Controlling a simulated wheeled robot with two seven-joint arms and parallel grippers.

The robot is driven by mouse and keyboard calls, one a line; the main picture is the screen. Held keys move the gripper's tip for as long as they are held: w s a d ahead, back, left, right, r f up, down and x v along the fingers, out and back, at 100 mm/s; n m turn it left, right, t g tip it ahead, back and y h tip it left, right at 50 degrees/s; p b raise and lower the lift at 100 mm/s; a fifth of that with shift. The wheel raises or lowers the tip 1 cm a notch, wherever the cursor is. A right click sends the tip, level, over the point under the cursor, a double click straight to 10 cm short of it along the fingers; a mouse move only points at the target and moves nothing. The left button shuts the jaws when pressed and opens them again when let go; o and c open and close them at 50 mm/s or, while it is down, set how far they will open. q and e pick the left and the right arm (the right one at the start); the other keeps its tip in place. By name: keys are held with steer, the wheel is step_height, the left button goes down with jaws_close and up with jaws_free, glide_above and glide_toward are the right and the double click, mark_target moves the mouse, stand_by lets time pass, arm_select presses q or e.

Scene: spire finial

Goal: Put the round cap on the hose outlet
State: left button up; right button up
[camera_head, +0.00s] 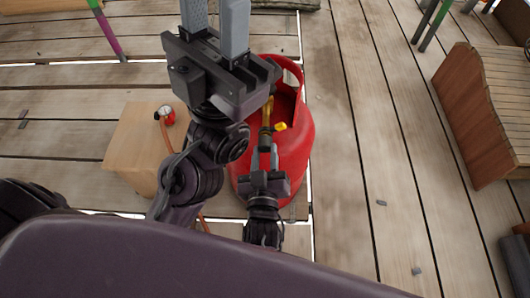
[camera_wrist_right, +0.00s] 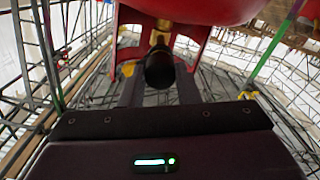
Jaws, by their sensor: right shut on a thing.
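A red gas cylinder (camera_head: 298,140) stands under my arms, with a brass valve (camera_head: 267,108) in its collar opening. My right gripper (camera_head: 265,155) is at this valve, shut on a dark round cap (camera_wrist_right: 160,70). In the right wrist view the cap sits between the fingers, in line with the brass outlet (camera_wrist_right: 160,38) behind it. The cap hides the outlet's end, so I cannot tell whether they touch or how far the cap is on. My left gripper (camera_head: 214,18) is raised, with a gap between its pale fingers and nothing seen between them; their tips are cut by the frame's top.
A yellow knob (camera_head: 281,127) is beside the valve. A wooden box (camera_head: 128,140) left of the cylinder carries a red gauge (camera_head: 167,115) with an orange hose. A wooden crate (camera_head: 485,115) stands at the right.

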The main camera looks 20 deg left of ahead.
steer(key=shift+w+a, duration=0.2)
steer(key=shift+w, duration=0.3)
stand_by(0.6)
steer(key=o, duration=0.9)
steer(key=shift+o, duration=0.4)
